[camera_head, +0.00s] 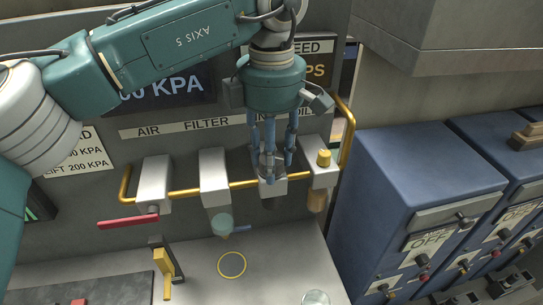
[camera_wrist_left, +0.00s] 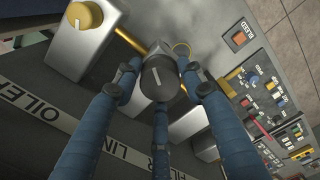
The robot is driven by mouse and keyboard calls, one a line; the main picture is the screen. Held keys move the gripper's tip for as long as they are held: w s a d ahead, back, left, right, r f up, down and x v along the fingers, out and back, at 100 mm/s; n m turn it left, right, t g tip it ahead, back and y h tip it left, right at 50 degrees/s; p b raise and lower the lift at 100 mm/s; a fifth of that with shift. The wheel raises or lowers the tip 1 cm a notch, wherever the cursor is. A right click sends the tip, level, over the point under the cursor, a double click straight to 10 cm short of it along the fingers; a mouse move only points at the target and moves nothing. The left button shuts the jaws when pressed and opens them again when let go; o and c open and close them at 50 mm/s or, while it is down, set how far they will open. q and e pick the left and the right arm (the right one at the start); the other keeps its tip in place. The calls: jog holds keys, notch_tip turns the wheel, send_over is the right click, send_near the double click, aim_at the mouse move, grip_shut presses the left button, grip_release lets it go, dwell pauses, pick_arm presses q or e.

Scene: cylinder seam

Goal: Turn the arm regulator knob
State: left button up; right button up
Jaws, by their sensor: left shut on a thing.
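The regulator knob (camera_wrist_left: 162,82) is a dark grey round knob with a white mark line, in the middle of the left wrist view. It sits on the third white block (camera_head: 273,186) from the left on the yellow pipe, partly hidden by my fingers in the head view. My left gripper (camera_head: 270,165) points down at this block from above. Its blue fingers, also in the left wrist view (camera_wrist_left: 160,92), are closed around the knob. My right gripper is in neither view.
A block with a yellow knob (camera_head: 324,158) stands close to the right. Another white block (camera_head: 214,175) and one with a red lever (camera_head: 128,221) stand to the left. Blue cabinets (camera_head: 395,190) rise at the right. A yellow ring (camera_head: 232,264) marks the bench in front.

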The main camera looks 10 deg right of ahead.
pick_arm(q)
jog(key=shift+r, duration=0.1)
jog(key=o, duration=1.2)
jog(key=shift+c, duration=0.2)
notch_tip(320, 180, up, 12)
